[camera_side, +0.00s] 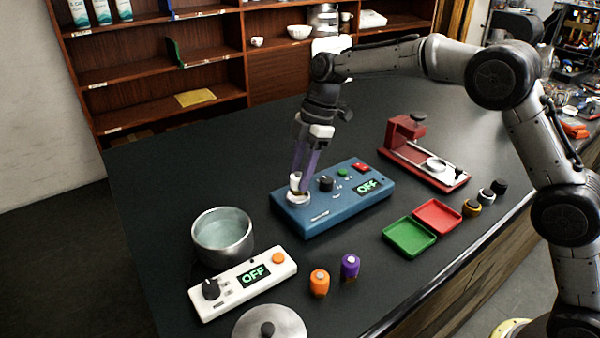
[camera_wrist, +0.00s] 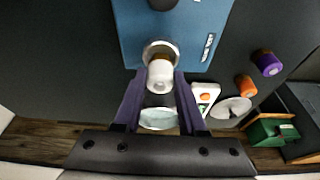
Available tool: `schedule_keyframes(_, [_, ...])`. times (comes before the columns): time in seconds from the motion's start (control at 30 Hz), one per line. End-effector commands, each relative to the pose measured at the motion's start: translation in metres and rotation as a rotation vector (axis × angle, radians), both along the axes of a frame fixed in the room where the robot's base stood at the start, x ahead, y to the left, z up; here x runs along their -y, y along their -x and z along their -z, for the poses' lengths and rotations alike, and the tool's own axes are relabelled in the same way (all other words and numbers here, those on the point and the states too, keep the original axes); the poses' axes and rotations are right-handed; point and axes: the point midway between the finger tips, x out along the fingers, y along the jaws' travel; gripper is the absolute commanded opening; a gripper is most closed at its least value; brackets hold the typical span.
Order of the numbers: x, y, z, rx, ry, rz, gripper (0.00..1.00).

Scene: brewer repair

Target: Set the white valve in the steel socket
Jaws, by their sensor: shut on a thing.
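The white valve (camera_wrist: 160,76) is between the purple fingers of my gripper (camera_wrist: 160,90), which is shut on it. In the side view my gripper (camera_side: 298,186) reaches down to the left end of the blue unit, with the white valve (camera_side: 294,181) at its tips. The steel socket (camera_side: 298,197) is a ring at that end of the blue unit (camera_side: 345,205). The steel socket (camera_wrist: 160,47) also shows in the wrist view, with the valve at its opening and a brown-orange part visible inside the ring. I cannot tell how deep the valve sits.
A steel pot (camera_side: 222,236) and a white control box (camera_side: 243,283) stand at front left. Orange (camera_side: 319,282) and purple (camera_side: 350,266) valves stand in front of the blue unit. Green (camera_side: 410,237) and red (camera_side: 437,215) trays and a red stand (camera_side: 405,138) are at right.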

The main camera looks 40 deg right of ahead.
Motion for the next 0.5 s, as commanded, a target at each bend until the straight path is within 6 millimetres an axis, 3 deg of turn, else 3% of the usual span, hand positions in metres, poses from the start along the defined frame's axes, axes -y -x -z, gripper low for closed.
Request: schedule_keyframes(0.5, [-0.0001, 0.0, 0.0082, 0.001, -0.001, 0.0, 0.0])
